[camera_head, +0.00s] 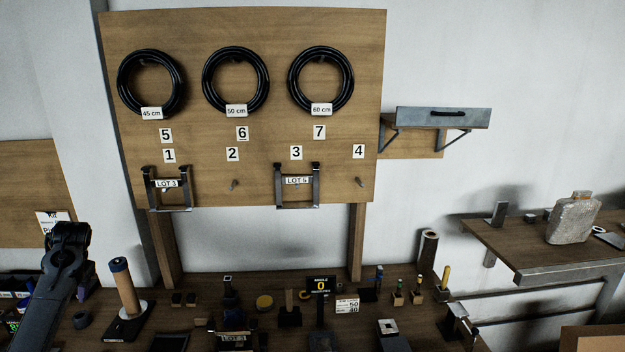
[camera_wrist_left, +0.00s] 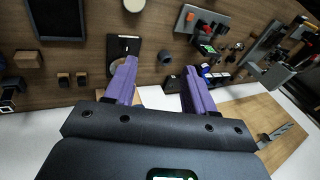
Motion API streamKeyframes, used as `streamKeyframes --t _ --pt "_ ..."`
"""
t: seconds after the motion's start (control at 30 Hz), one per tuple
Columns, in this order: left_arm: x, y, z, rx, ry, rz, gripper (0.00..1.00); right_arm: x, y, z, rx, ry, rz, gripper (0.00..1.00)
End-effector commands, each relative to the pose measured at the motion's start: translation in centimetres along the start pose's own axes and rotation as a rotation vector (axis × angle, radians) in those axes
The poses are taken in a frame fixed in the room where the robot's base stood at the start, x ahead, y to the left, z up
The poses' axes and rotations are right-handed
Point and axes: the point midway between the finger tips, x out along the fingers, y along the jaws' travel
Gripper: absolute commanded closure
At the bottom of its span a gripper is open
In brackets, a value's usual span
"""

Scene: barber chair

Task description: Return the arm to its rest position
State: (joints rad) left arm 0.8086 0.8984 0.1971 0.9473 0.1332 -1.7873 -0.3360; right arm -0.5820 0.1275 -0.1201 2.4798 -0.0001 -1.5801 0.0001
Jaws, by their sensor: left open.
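My left arm comes in at the lower left of the head view, with its dark end and left gripper (camera_head: 68,236) raised at the left of the bench. In the wrist view the two purple fingers of the left gripper (camera_wrist_left: 160,82) are apart, with nothing held between them. Bench items show beyond the fingertips, apart from them as far as I can tell. My right gripper is not in view.
A pegboard (camera_head: 260,120) with black hose coils and LOT frames stands behind the cluttered bench (camera_head: 200,285). An upright wooden cylinder (camera_head: 126,287) stands right of my arm. A shelf (camera_head: 515,250) with a metallic flask (camera_head: 572,218) is at right.

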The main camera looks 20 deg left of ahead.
Motion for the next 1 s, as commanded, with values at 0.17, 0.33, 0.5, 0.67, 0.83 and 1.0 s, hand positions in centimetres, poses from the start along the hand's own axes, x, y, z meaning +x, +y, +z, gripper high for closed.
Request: streamKeyframes --t 0.17,0.33,0.5,0.67,0.83,1.0 --pt "-0.9 -2.8 0.5 0.0 0.031 -0.102 0.45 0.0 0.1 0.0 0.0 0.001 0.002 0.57" --pt "-1.3 -0.2 0.6 0.091 0.098 -0.228 0.45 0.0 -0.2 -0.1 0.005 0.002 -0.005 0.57" --pt "-1.3 4.6 1.7 0.239 0.188 -0.351 0.45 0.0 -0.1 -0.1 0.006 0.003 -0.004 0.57" --pt "-0.4 12.4 5.4 0.459 0.302 -0.439 0.45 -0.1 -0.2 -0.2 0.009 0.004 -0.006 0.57" --pt "1.2 21.7 13.3 0.728 0.419 -0.433 0.45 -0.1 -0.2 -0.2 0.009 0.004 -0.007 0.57" --pt "1.9 28.0 22.1 0.934 0.492 -0.349 0.45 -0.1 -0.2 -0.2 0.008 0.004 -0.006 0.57"
